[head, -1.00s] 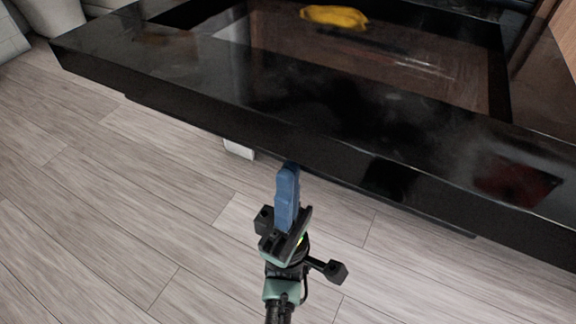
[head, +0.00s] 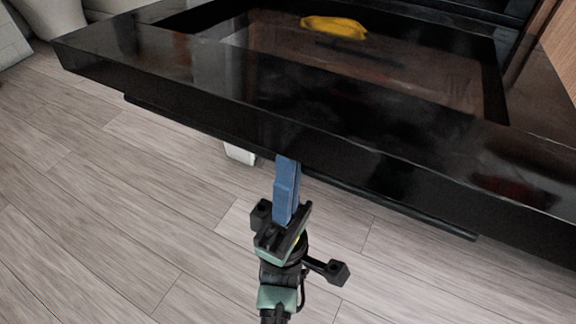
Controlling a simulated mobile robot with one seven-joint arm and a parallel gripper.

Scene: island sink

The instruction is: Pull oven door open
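The oven door (head: 410,130) is a glossy black slab with a dark glass window (head: 390,65). It stands folded out and roughly flat above the floor, so it looks open. A long dark bar, which looks like its handle (head: 400,212), runs under the front edge. My gripper (head: 287,165) is below that edge near the middle, with blue fingers pointing up. The fingertips meet the edge in the picture and their tops are partly hidden by it. The fingers overlap from this angle, so I cannot tell whether they are shut or touch the handle.
A yellow object (head: 334,27) shows on or in the window, perhaps as a reflection. A small white block-like part (head: 240,154) shows beneath the door. A brown wooden panel (head: 562,45) is at the upper right. The wood-plank floor (head: 110,220) in front is clear.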

